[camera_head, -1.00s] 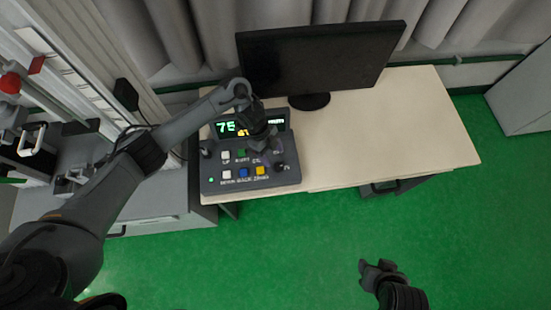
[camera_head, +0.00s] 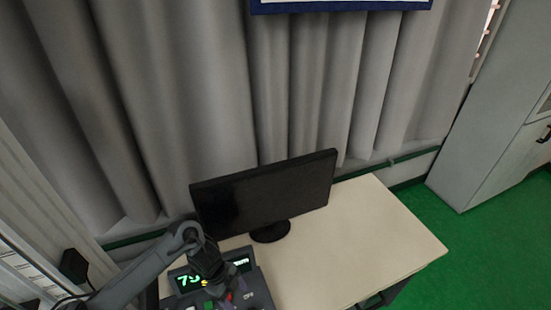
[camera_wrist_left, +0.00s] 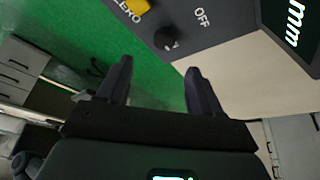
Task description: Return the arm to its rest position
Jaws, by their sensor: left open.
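My left arm comes in from the lower left in the head view. Its gripper (camera_head: 221,291) hangs over the grey control box (camera_head: 258,287), covering part of its face. In the left wrist view the two dark fingers (camera_wrist_left: 158,70) are spread with nothing between them. Beyond the fingertips that view shows the box (camera_wrist_left: 218,32) with a black knob (camera_wrist_left: 167,38), a yellow button (camera_wrist_left: 131,8) and the word OFF. I cannot tell from these views how far the fingers are from the box. My right gripper is not in view.
The box stands on a pale table (camera_head: 365,235), by a black monitor (camera_head: 265,195). The table's right part is clear. Grey curtains (camera_head: 200,90) hang behind. A grey cabinet (camera_head: 495,120) stands at the right on green floor (camera_head: 425,205).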

